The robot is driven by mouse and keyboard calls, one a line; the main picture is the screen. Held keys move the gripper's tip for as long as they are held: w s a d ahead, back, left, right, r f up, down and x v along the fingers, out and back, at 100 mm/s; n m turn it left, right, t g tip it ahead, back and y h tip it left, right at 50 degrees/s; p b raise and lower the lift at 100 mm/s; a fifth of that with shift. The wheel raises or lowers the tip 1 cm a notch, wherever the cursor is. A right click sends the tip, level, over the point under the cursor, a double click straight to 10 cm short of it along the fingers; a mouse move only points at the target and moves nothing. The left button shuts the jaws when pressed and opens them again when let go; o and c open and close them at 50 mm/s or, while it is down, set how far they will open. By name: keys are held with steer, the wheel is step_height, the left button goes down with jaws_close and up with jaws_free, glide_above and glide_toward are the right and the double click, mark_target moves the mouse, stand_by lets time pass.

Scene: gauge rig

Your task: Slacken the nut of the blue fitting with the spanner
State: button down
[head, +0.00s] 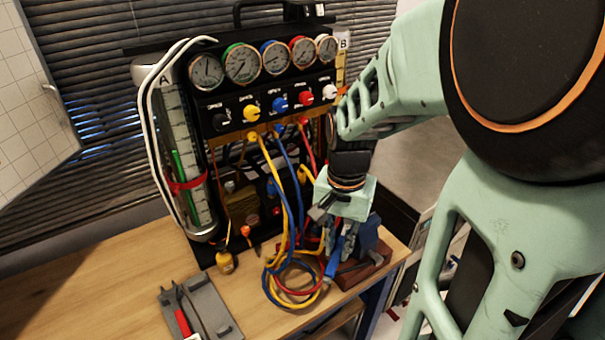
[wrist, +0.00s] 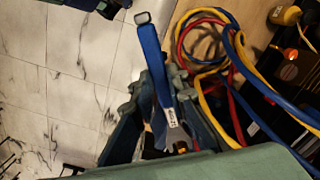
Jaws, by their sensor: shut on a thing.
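My gripper (head: 343,222) is low at the right of the gauge rig, by the hoses. It is shut on the blue-handled spanner (head: 333,263). In the wrist view the spanner (wrist: 152,55) stands between the two fingers of my gripper (wrist: 163,95), its handle end up in the picture and its grey open jaw low in the picture. A small orange-brown spot shows beside the jaw; I cannot tell whether the jaw is around a nut. The blue hose (head: 287,175) hangs from the rig below the blue knob (head: 279,104). The blue fitting's nut is not clearly visible, perhaps hidden by my gripper.
Coiled yellow, blue and red hoses (head: 290,300) lie on the bench beside my gripper. A reddish-brown block (head: 365,274) is at the bench's right end. A grey tray (head: 212,305) with a red-handled tool lies at front. The bench's left part (head: 100,310) is clear.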

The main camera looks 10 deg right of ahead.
mark_target(343, 237)
steer(key=shift+w+d+f+b, duration=0.2)
steer(key=shift+f+b, duration=0.25)
steer(key=shift+f, duration=0.15)
steer(key=shift+w+d+f+b, duration=0.1)
steer(key=shift+w+f+b, duration=0.1)
steer(key=shift+f+b, duration=0.3)
steer(key=shift+w+d+f+b, duration=0.2)
steer(key=shift+f+b, duration=0.2)
steer(key=shift+f, duration=0.25)
steer(key=shift+w+d, duration=0.65)
steer(key=shift+w, duration=0.3)
steer(key=shift+w+d+p, duration=0.3)
steer(key=shift+w+d, duration=0.3)
steer(key=shift+w, duration=0.25)
stand_by(0.6)
steer(key=c, duration=2.6)
jaws_free()
jaws_close()
